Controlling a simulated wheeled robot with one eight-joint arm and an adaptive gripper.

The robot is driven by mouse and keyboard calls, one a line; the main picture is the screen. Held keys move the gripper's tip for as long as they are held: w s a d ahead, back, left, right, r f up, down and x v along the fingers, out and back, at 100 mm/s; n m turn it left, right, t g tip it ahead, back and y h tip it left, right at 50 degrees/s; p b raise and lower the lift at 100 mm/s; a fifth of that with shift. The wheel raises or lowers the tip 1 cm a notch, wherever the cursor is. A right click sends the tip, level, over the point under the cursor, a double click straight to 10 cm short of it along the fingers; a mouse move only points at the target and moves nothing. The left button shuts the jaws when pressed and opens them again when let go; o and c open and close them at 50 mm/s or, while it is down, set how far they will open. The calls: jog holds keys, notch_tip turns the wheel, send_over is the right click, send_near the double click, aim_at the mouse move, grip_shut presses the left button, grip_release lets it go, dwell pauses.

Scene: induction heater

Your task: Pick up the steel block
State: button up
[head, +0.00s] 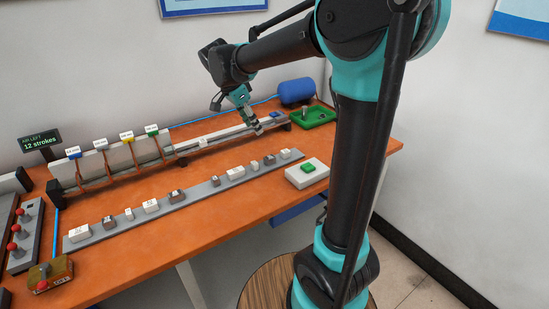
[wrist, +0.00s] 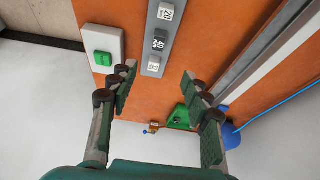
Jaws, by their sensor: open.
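A row of several small labelled blocks stands on a long grey strip (head: 194,193) on the orange bench. Some are white and some dark grey or brown; I cannot tell which one is steel. In the wrist view, the strip's end carries a white block (wrist: 166,12), a dark block (wrist: 160,40) and a light block (wrist: 154,63). My gripper (head: 257,129) is open and empty above the bench, behind the strip's right end in the head view. In the wrist view its fingers (wrist: 158,75) are spread, with the light block showing between the tips, apart from them.
A white box with a green button (head: 308,168) stands right of the strip. A long rail (head: 215,135) runs behind it, with a green tray (head: 318,118) and blue cylinder (head: 297,91) at its right end. Coloured-tag coils (head: 115,158) and red-knob controls (head: 22,235) stand left.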

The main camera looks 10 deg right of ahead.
send_over(269, 157)
jog(key=a, duration=0.2)
jog(key=f, duration=0.9)
jog(key=shift+s+a+f, duration=0.1)
jog(key=shift+s+f, duration=0.25)
jog(key=shift+f, duration=0.05)
jog(key=shift+x, duration=2.95)
jog(key=shift+s, duration=0.2)
grip_shut()
